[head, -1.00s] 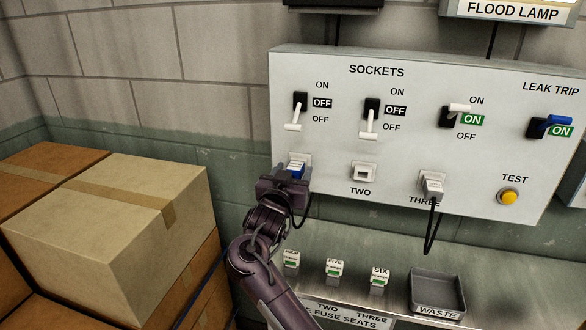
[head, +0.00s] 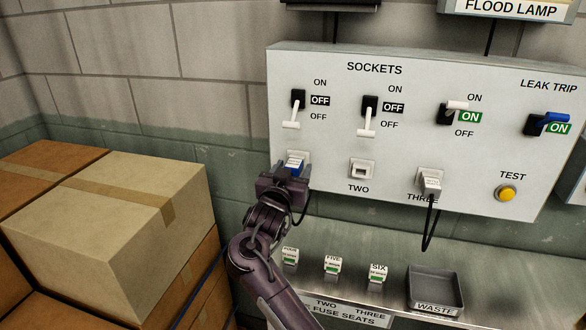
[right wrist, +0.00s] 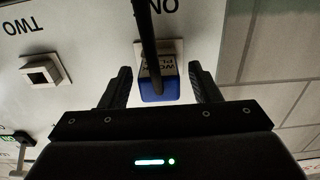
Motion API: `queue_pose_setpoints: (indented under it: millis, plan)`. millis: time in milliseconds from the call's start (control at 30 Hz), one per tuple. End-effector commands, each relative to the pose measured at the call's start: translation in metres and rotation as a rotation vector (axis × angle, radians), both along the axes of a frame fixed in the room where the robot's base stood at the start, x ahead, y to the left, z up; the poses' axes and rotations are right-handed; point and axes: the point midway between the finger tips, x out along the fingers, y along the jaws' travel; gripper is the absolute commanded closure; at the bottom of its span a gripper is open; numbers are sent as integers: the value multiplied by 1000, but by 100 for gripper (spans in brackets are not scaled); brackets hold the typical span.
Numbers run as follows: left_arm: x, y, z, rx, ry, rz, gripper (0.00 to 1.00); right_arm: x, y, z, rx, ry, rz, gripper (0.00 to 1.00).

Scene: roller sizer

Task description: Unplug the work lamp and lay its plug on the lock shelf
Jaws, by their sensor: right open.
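The blue work lamp plug (head: 295,163) sits in socket one at the left of the SOCKETS panel (head: 430,235). It also shows in the right wrist view (right wrist: 158,88) with a pale label and a dark cord in front of it. My right gripper (head: 286,179) is at the plug, its open fingers (right wrist: 160,74) on either side with a gap to each. The switch above socket one (head: 293,112) is beside a black OFF flag. My left gripper is out of view. I cannot identify a lock shelf in these frames.
Socket two (head: 361,169) is empty. A white plug (head: 430,182) with a hanging cord fills socket three. Below are several labelled fuses (head: 333,264) and a grey WASTE tray (head: 435,288). Cardboard boxes (head: 110,220) stand at the left, close to my right arm.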

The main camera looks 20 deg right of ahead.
Motion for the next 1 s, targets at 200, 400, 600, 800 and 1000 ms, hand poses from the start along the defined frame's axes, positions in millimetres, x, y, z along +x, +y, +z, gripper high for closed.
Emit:
queue_pose_setpoints:
  millis: [200, 400, 600, 800, 1000]
  plan:
    - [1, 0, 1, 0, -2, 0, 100, 0, 0, 0, 1, 1, 0, 44]
    - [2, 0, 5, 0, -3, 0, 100, 0, 0, 0, 1, 2, 0, 44]
    - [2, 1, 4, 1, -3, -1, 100, 0, 0, 0, 1, 1, 0, 44]
    - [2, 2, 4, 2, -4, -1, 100, 0, 0, 0, 1, 1, 0, 67]
    - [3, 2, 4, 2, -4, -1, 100, 0, 0, 0, 0, 0, 0, 93]
